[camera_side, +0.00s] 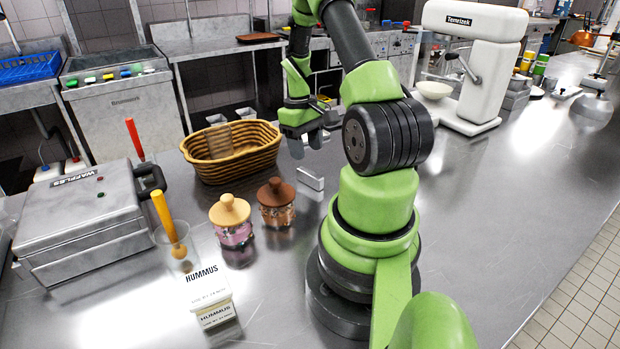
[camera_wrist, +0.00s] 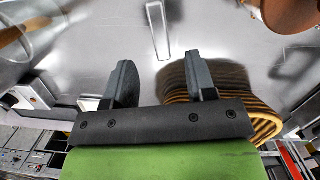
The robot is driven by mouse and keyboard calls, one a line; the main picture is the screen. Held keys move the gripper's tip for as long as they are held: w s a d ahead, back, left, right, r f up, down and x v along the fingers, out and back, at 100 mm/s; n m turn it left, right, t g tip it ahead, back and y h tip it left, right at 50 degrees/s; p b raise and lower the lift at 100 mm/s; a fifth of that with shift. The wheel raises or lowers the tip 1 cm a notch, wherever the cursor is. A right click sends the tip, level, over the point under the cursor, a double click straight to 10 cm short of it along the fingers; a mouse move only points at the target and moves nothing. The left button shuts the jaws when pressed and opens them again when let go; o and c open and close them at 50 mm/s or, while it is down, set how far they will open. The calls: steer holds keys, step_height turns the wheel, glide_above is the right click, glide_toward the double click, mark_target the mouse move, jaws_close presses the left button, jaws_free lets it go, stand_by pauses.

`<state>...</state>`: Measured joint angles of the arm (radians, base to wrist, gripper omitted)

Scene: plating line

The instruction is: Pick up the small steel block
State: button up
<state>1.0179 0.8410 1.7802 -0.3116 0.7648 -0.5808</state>
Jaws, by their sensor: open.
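The small steel block (camera_side: 310,179) stands on the steel counter, to the right of the brown-lidded jar, in the side view. In the wrist view a narrow bright bar (camera_wrist: 157,30), which looks like the block, lies ahead of the fingertips, roughly in line with the gap between them. My gripper (camera_side: 306,143) is open and empty, above and behind the block in the side view, apart from it. Both dark fingers (camera_wrist: 158,64) show in the wrist view with a wide gap between them.
A wicker basket (camera_side: 231,160) stands left of my gripper. A brown-lidded jar (camera_side: 277,204) and a yellow-lidded jar (camera_side: 232,222) stand nearer. A waffle maker (camera_side: 85,215), a cup (camera_side: 174,245) and a hummus tub (camera_side: 211,298) are farther left and front. A white mixer (camera_side: 483,65) stands behind right.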

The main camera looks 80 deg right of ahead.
mark_target(310, 172)
steer(key=f, duration=0.5)
steer(key=s+f, duration=0.1)
steer(key=f, duration=0.1)
steer(key=shift+a+f, duration=0.2)
steer(key=shift+a, duration=0.1)
jaws_close()
